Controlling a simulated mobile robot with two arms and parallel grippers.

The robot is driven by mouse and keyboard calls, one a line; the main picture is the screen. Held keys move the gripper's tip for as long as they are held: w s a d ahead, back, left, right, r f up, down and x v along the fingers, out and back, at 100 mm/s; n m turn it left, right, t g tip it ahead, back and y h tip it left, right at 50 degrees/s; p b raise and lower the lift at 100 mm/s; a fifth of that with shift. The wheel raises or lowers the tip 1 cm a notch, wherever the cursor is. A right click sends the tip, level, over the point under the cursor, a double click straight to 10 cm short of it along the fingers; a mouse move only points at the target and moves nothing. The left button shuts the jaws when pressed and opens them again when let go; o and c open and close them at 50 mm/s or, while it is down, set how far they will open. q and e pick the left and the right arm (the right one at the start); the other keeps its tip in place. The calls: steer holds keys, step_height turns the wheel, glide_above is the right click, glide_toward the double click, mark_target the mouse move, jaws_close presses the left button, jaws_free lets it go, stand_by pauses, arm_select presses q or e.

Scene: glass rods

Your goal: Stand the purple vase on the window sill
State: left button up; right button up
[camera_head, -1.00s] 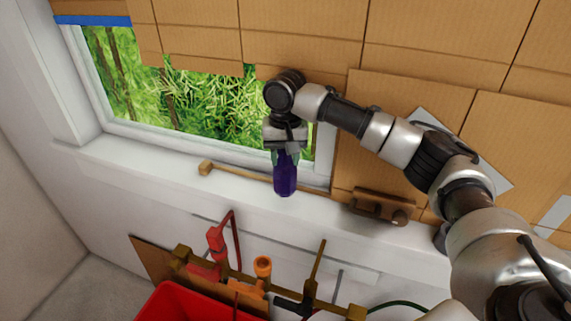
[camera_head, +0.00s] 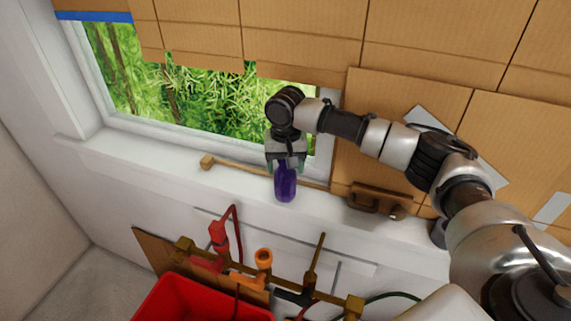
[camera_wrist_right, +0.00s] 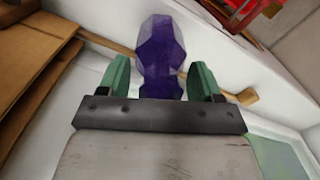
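The purple vase (camera_head: 286,185) is faceted and dark. It appears upright, with its base over the white window sill (camera_head: 150,163) near the window's right end; I cannot tell for certain whether the base touches. My right gripper (camera_head: 286,163) is above it, pointing down, with its green fingers on either side of the vase's upper part. In the right wrist view the vase (camera_wrist_right: 160,55) is between the fingers (camera_wrist_right: 160,78), with narrow gaps showing at both sides, so the gripper looks open around it. My left gripper is not in view.
A wooden stick (camera_head: 240,170) lies along the sill behind the vase. A brown wooden block with a knob (camera_head: 378,200) is on the sill to the right. Below are a red bin (camera_head: 190,300) and red, orange and brass pipe fittings (camera_head: 262,262). The sill's left part is clear.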

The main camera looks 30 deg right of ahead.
steer(key=shift+r+b, duration=0.3)
steer(key=shift+r, duration=0.2)
step_height(320, 180, up, 10)
steer(key=b, duration=0.4)
steer(key=shift+r, duration=0.7)
